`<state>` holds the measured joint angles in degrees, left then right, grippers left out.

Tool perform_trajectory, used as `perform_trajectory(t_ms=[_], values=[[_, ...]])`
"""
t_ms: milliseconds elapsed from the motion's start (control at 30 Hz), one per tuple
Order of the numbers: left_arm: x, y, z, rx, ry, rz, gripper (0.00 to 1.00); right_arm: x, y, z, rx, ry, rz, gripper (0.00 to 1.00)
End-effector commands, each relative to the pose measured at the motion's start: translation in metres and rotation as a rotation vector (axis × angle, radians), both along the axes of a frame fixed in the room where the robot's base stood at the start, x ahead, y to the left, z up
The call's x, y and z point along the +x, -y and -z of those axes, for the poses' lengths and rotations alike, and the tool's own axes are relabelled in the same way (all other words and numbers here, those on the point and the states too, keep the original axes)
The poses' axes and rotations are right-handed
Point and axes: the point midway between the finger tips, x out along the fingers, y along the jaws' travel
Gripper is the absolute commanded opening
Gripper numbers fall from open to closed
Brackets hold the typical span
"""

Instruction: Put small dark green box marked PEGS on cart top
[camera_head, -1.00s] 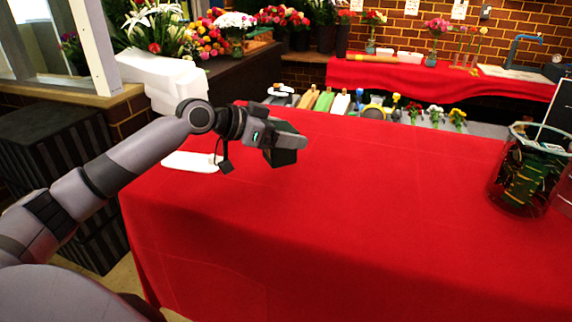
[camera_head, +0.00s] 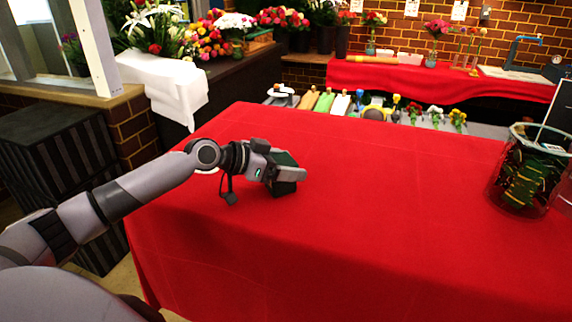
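A small dark green box (camera_head: 284,188) is between the fingers of my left gripper (camera_head: 284,174), at the left part of the red-covered table. The gripper appears shut on it. The fingers hide part of the box, and no marking on it can be read. The box is close to the red cloth; I cannot tell whether it touches. My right gripper is not in view. I cannot tell for certain which surface is the cart top; a low grey surface (camera_head: 484,130) with flowers and tools shows behind the table.
The red table (camera_head: 370,210) is clear in its middle. A clear jar (camera_head: 522,170) with green and dark contents stands at its right. Black striped crates (camera_head: 50,150) stand at the left on the floor. A white cloth (camera_head: 165,85) hangs from the counter behind.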

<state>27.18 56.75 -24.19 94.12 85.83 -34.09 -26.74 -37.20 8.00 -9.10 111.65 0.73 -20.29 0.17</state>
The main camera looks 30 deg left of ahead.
Motion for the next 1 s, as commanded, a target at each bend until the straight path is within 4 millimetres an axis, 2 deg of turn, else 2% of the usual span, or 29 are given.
perform_trajectory(t_ms=[67, 433, 567, 900, 1000], values=[[0.0, 0.0, 0.0, 0.001, -0.001, 0.0, 0.98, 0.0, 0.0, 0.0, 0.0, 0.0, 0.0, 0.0], [0.0, 0.0, -0.005, 0.001, -0.001, 0.0, 0.98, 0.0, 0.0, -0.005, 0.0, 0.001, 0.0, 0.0], [-0.011, -0.008, -0.005, 0.003, -0.002, -0.003, 0.98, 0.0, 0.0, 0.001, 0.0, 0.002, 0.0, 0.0], [-0.05, -0.03, -0.023, 0.006, -0.005, 0.001, 0.98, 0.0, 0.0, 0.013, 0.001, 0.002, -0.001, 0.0], [-0.056, -0.036, -0.025, 0.002, -0.004, -0.004, 0.98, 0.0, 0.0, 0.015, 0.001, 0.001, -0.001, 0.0]])
